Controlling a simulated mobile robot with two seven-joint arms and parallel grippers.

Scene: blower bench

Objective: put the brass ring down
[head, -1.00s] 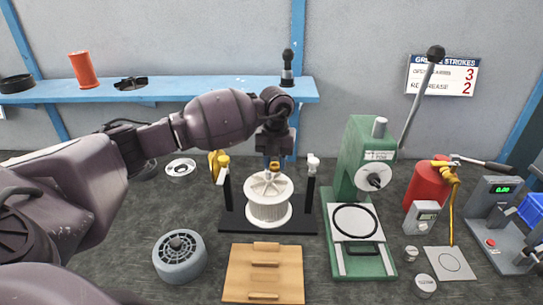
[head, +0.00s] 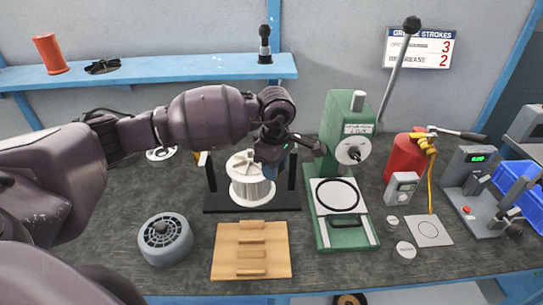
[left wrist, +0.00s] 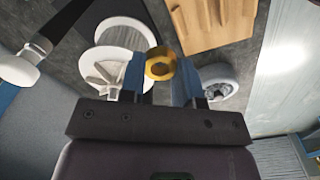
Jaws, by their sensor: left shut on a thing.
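My left gripper (head: 270,170) is shut on the brass ring. The ring (left wrist: 160,65) shows in the left wrist view between the two blue fingertips, its hole visible. In the head view the ring is hidden by the gripper. The gripper is at the upper right side of the white spool-like rotor (head: 250,192), which stands on a black stand (head: 225,205). The rotor also shows in the left wrist view (left wrist: 115,75), just left of the fingers. Whether the ring touches anything is not clear. My right gripper is not in view.
A wooden block board (head: 225,262) lies in front of the stand, with a grey finned wheel (head: 165,240) to its left. A green press (head: 335,145) with a long lever stands to the right. Dark bench top is bare between wheel and stand.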

